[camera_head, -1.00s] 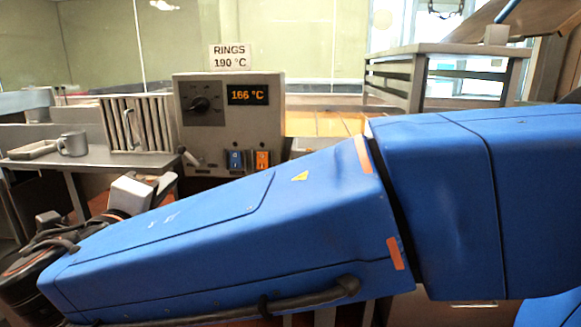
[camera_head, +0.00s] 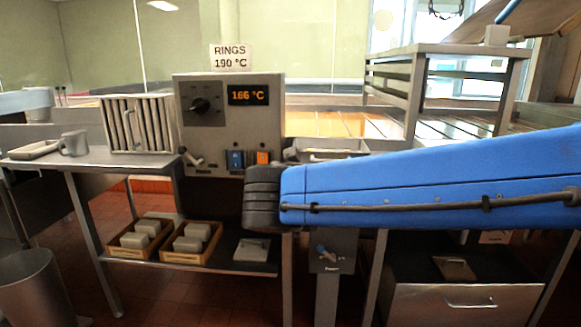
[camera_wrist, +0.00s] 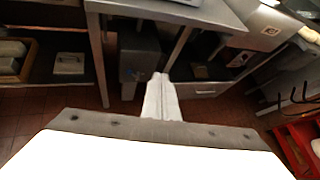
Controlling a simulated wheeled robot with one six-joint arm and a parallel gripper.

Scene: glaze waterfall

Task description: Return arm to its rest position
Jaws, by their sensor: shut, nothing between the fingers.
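My blue arm (camera_head: 440,185) reaches in from the right in the head view, with its dark joint (camera_head: 265,198) in front of the bench below the control box. My gripper (camera_wrist: 160,78) shows in the wrist view as pale fingers, shut and empty, pointing down past the bench edge toward the lower cabinets. It touches nothing that I can see. The gripper is not visible in the head view.
The control box (camera_head: 228,148) reads 166 °C under a sign (camera_head: 230,57) saying RINGS 190 °C. A grey mug (camera_head: 74,144) stands on the left bench. Wooden crates (camera_head: 187,256) of blocks sit on the lower shelf. A metal bin (camera_head: 38,290) stands at front left.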

